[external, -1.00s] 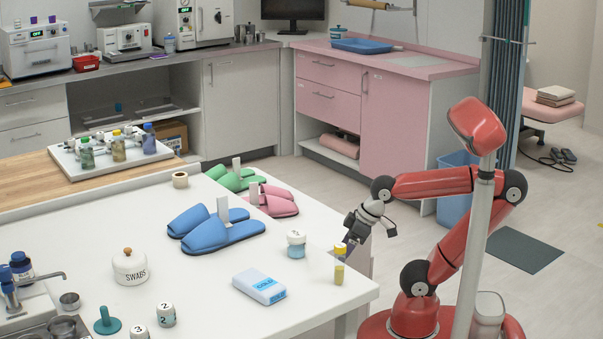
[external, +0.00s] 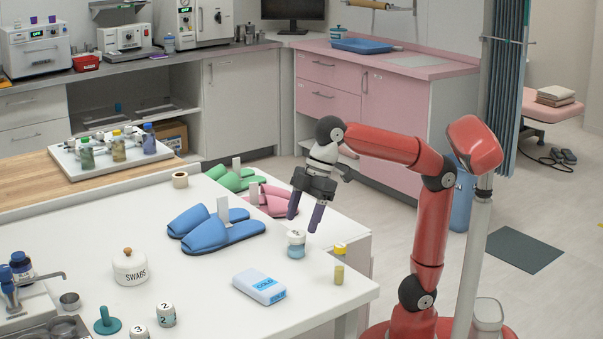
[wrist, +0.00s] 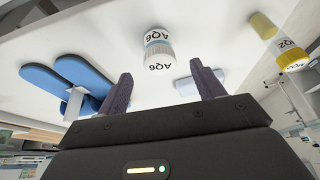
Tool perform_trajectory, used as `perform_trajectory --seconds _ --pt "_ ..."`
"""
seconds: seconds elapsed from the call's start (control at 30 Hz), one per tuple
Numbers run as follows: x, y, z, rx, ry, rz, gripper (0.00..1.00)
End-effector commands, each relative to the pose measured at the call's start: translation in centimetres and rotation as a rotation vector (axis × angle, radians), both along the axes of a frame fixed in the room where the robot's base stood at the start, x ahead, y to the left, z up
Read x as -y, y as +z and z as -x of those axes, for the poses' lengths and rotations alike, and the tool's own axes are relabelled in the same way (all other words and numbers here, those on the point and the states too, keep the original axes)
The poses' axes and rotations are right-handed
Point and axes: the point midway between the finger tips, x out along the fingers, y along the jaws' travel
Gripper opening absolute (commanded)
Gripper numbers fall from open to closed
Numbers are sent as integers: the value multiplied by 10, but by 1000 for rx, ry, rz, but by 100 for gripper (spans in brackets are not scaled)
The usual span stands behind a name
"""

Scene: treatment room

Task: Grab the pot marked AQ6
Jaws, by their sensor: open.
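The pot marked AQ6 (external: 296,244) stands upright on the white table, with a white lid and a blue lower part. In the wrist view the AQ6 pot (wrist: 159,52) shows its label, ahead of and between the two fingers. My gripper (external: 304,215) is open and empty, its fingers pointing down just above and behind the pot, apart from it. In the wrist view my gripper (wrist: 160,90) has its fingers spread wide with nothing between the tips.
A yellow-lidded vial (external: 339,265) stands right of the pot; its label in the wrist view is partly legible. A blue-and-white COLD pack (external: 259,286) lies in front. Blue slippers (external: 222,232) lie to the left and pink slippers (external: 272,200) behind. Bare table surrounds the pot.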

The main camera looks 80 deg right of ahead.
Motion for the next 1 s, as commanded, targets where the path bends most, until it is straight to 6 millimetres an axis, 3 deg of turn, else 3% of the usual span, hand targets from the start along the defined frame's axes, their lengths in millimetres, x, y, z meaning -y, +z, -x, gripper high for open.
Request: perform_trajectory --seconds 0.43,0.73,1.0 --pt "-17 -56 -17 -2 -3 1 67" --pt "-19 -61 -19 1 -4 0 67" --pt "-19 -61 -19 1 -4 0 35"
